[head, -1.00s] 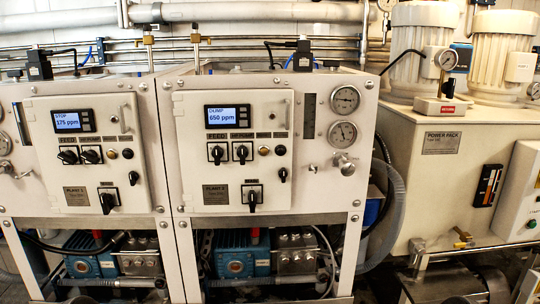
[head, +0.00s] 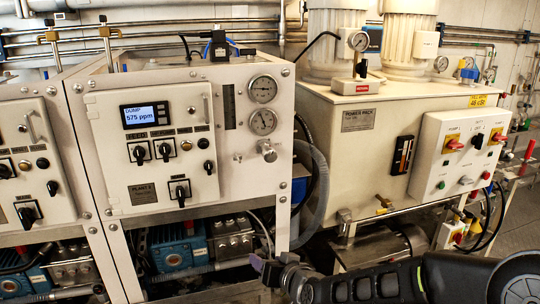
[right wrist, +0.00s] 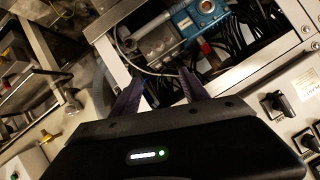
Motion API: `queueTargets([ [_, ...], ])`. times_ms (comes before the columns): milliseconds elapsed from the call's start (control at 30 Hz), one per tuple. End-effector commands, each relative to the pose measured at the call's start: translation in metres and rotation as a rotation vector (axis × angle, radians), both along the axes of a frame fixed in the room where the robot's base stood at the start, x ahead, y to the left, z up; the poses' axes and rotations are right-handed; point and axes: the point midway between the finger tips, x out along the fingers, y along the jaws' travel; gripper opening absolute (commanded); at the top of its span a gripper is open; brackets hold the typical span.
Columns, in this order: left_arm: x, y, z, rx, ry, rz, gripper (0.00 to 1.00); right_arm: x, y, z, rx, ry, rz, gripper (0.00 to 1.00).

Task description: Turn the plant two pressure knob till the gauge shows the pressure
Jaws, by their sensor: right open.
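The plant two cabinet (head: 105,160) stands left of centre in the head view. Its metallic pressure knob (head: 267,151) sits on the right part of the front, below two round gauges, the upper gauge (head: 263,88) and the lower gauge (head: 263,122). The needle readings are too small to tell. Its display (head: 145,115) reads DUMP, 575 ppm. My right gripper (head: 262,267) is low in front of the cabinet's lower right, well below the knob and apart from it. In the right wrist view my right gripper (right wrist: 156,88) is open and empty; the knob is not identifiable there. My left gripper is not in view.
Beside plant two, a grey hose (head: 318,190) runs down its right side. The power pack tank (head: 370,155) stands to the right, with a switch box (head: 455,155). A blue pump (head: 178,250) sits in the open lower frame, also in the right wrist view (right wrist: 195,15). Plant one (head: 35,150) is at left.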

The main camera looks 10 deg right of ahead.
Motion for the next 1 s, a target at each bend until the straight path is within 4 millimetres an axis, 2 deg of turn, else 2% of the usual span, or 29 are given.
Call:
queueTargets([
  [33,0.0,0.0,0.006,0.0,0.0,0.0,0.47,0.01,-0.009,0.062,-0.018,-0.112,-0.022,0.53],
  [100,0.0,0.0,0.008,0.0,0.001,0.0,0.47,0.016,-0.018,0.129,-0.045,-0.244,-0.048,0.53],
  [200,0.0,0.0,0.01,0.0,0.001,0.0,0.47,0.015,-0.026,0.202,-0.083,-0.384,-0.076,0.53],
  [300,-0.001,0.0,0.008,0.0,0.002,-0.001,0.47,0.014,-0.029,0.242,-0.121,-0.47,-0.096,0.53],
  [767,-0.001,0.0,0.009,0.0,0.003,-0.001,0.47,0.018,-0.033,0.242,-0.171,-0.481,-0.099,0.53],
  [1000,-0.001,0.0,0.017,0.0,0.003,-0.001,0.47,0.039,-0.031,0.243,-0.17,-0.478,-0.097,0.53],
])
